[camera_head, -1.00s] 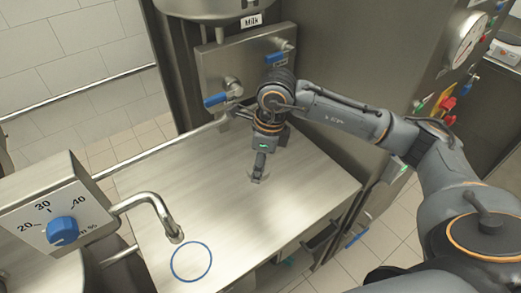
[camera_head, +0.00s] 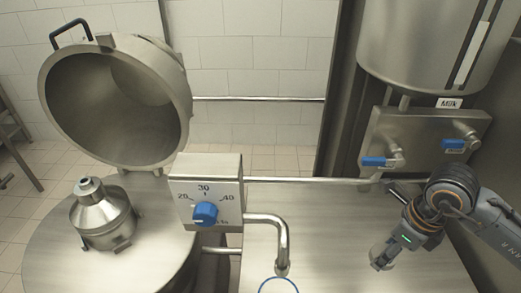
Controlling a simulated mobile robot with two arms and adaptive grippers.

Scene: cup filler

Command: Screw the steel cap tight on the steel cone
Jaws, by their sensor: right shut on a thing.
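The steel cone (camera_head: 103,213) stands upright on the round steel vessel top at the left, with a short narrow neck (camera_head: 89,186) at its peak. My right gripper (camera_head: 382,254) is over the steel table at the right, far from the cone. It is shut on a small, light grey metal piece that looks like the steel cap, mostly hidden between the fingers. I see no other cap. My left gripper is not in view.
A large hinged lid (camera_head: 116,100) stands open behind the cone. A dial box (camera_head: 205,192) with a blue knob and a bent spout (camera_head: 277,238) stand between the cone and my right gripper. The milk tank's valve panel (camera_head: 420,140) is behind the gripper.

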